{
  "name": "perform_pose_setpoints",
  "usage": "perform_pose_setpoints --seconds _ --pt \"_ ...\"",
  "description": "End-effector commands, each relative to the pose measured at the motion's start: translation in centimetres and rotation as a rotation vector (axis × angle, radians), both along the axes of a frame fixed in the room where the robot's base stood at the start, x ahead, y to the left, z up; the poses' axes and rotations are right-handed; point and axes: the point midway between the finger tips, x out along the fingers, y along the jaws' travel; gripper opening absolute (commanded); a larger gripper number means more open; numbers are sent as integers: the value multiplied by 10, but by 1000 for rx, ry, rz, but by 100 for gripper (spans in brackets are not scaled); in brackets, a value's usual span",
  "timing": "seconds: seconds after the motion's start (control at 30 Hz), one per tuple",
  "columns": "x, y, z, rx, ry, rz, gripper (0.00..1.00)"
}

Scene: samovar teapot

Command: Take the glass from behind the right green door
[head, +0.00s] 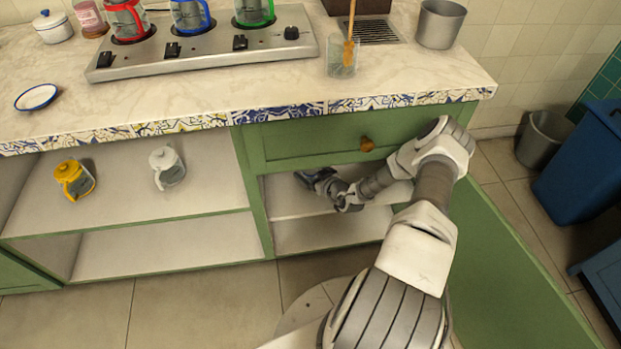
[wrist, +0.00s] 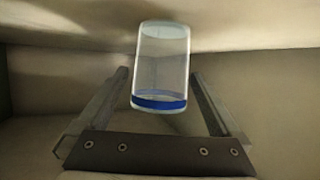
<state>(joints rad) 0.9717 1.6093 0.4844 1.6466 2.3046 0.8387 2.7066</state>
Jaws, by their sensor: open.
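The glass (wrist: 162,65) is clear with a blue band near its base and shows in the wrist view. It appears in the picture between the two fingers of my gripper (wrist: 160,76), with a gap on each side. My gripper is open and holds nothing. In the head view my gripper (head: 308,177) reaches inside the right cabinet, under the drawer; I cannot make out the glass there. The right green door (head: 510,265) stands wide open at the lower right, beside my arm.
The cabinet's shelf (head: 290,207) and the green drawer (head: 305,142) with its knob (head: 366,144) bound the opening. On the counter (head: 420,75) stands another glass (head: 341,66) with a wooden spoon. Yellow (head: 74,179) and white (head: 167,167) pots sit in the left cabinet.

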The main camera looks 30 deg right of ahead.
Motion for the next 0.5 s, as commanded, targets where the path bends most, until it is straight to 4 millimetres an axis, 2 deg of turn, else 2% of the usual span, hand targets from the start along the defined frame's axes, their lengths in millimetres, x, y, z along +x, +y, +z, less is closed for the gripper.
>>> perform_pose_setpoints --seconds 0.1,0.5 --pt "0 0 1 0 0 0 100" --pt "-1 0 1 -1 0 0 28"
